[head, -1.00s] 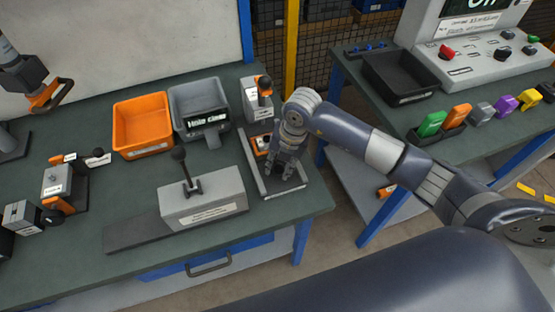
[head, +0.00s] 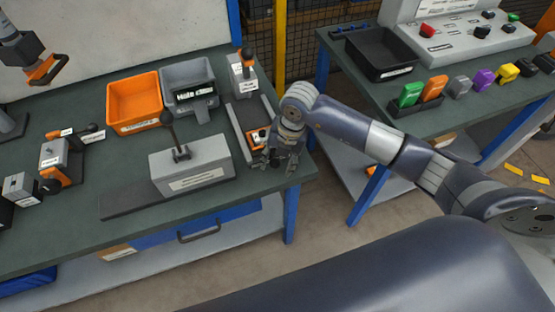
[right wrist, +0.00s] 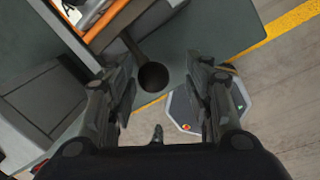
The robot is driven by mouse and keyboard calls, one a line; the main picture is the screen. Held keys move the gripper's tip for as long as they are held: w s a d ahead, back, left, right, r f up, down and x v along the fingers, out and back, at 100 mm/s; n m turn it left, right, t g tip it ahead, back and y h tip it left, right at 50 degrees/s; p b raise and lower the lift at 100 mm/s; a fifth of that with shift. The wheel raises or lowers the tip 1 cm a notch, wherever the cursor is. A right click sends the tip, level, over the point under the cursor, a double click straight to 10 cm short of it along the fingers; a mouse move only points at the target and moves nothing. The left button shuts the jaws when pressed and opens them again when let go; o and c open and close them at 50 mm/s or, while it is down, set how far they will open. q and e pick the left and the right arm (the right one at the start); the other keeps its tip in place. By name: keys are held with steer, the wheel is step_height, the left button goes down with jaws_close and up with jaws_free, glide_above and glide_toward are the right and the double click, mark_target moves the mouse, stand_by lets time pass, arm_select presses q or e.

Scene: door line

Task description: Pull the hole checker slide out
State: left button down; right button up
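The hole checker is the pair of grey rails (head: 235,124) at the right end of the green table. Its slide (head: 258,137), with an orange part on it, sits at the near end of the rails. My right gripper (head: 287,163) is beyond that end, near the table's front right corner. In the right wrist view, a black ball knob (right wrist: 153,76) on a dark rod lies between the open fingers (right wrist: 162,88), nearer the left finger. A gap shows on the right side; I cannot tell whether the left finger touches it. My left gripper is not in view.
A grey block with a lever (head: 190,168) stands left of the rails. Behind are an orange bin (head: 133,116), a grey bin (head: 182,98) and a labelled grey fixture (head: 240,84). A second table with a control panel (head: 465,45) stands right, across a gap.

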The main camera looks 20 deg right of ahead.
steer(key=shift+a+r, duration=0.1)
steer(key=shift+r, duration=0.05)
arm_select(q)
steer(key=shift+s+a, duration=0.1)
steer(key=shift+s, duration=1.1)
arm_select(e)
steer(key=v, duration=1.1)
steer(key=shift+r, duration=0.35)
